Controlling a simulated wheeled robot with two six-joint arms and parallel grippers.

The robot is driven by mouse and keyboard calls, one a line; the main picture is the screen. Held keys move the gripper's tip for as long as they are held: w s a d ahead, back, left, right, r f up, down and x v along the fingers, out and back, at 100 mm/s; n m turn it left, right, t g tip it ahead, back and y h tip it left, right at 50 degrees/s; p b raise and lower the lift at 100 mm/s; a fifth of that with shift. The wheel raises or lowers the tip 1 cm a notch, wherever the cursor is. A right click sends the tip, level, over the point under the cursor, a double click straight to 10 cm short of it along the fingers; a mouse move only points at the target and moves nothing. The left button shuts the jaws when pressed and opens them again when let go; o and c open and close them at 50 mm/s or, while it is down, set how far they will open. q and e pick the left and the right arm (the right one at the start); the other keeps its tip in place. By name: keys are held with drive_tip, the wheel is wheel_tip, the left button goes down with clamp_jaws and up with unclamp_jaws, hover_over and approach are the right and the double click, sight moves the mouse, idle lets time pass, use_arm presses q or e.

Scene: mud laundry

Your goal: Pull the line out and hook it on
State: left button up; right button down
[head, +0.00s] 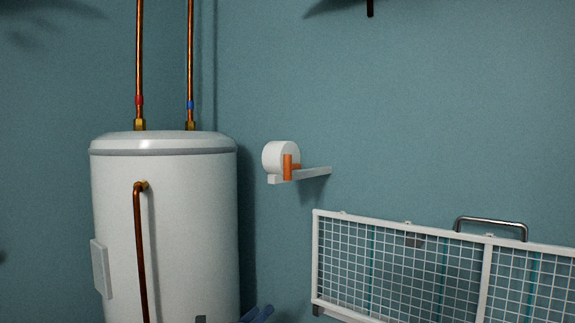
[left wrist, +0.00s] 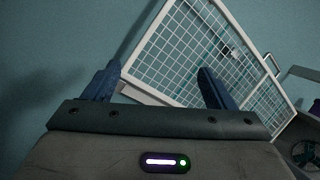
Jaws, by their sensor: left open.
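A white round line reel (head: 277,157) is fixed to the teal wall, right of the boiler. An orange upright handle (head: 287,167) sits at its front, by a white bracket arm (head: 312,173) that reaches right. No hook shows clearly in either view. My left gripper (head: 257,314) just shows at the bottom edge of the head view, below the reel and apart from it. In the left wrist view its two blue fingers (left wrist: 158,86) are spread with nothing seen between them but the wall and rack behind. My right gripper is in neither view.
A white boiler (head: 178,220) with copper pipes (head: 140,65) stands at the left. A white wire-mesh rack (head: 400,265) with a metal bar (head: 491,221) hangs on the wall at lower right. The wall between reel and rack is bare.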

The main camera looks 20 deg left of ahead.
use_arm(q)
drive_tip(key=s+d+r+m+g+h, duration=0.1)
drive_tip(key=r+m+g+h, duration=0.1)
drive_tip(key=r+m, duration=0.55)
drive_tip(key=s+d+r+m+g+h+p, duration=0.15)
drive_tip(key=r+m, duration=0.35)
drive_tip(key=r, duration=0.5)
drive_tip(key=d+r+m+g+h+b, duration=0.1)
drive_tip(key=r+m+g+h, duration=0.1)
drive_tip(key=r+m, duration=0.6)
drive_tip(key=m+y+p, duration=0.3)
drive_tip(key=m+p, duration=0.2)
drive_tip(key=m, duration=0.2)
approach(288, 168)
drive_tip(key=shift+g, duration=0.35)
drive_tip(key=x, duration=0.9)
drive_tip(key=shift+w+a+r, duration=0.3)
drive_tip(key=shift+a+r, duration=0.1)
drive_tip(key=shift+w+d+f, duration=0.15)
drive_tip(key=shift+w+d, duration=0.3)
drive_tip(key=shift+w, duration=0.2)
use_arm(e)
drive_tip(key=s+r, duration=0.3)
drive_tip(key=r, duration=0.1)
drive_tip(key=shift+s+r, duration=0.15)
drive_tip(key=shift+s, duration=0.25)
use_arm(q)
drive_tip(key=shift+c, duration=0.2)
